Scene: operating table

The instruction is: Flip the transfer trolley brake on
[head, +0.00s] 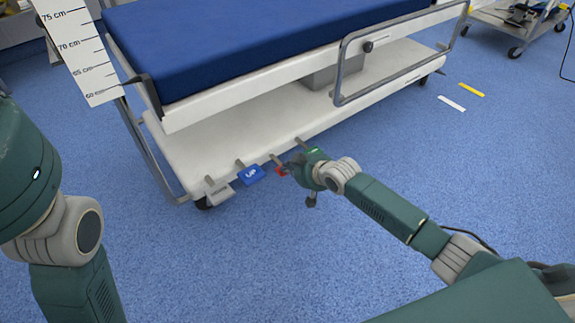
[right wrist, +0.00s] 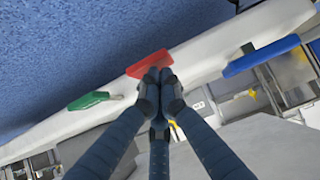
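The transfer trolley (head: 180,150) stands at upper left with a blue mattress and a white lower base. The red pedal (head: 281,171) is right beside my right gripper (head: 292,166). In the right wrist view the red pedal (right wrist: 149,63) lies just beyond my right gripper's fingertips (right wrist: 161,78), which are shut together and overlap its edge; contact cannot be told for sure. A blue pedal marked UP (head: 251,175) and a grey pedal (head: 221,194) are to the left. My left gripper is out of view.
A green pedal (right wrist: 88,101) shows in the right wrist view on the other side of the red one. A grey side rail (head: 400,62) runs along the trolley's right side. A measuring scale (head: 78,50) stands at upper left. The blue floor in front is clear.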

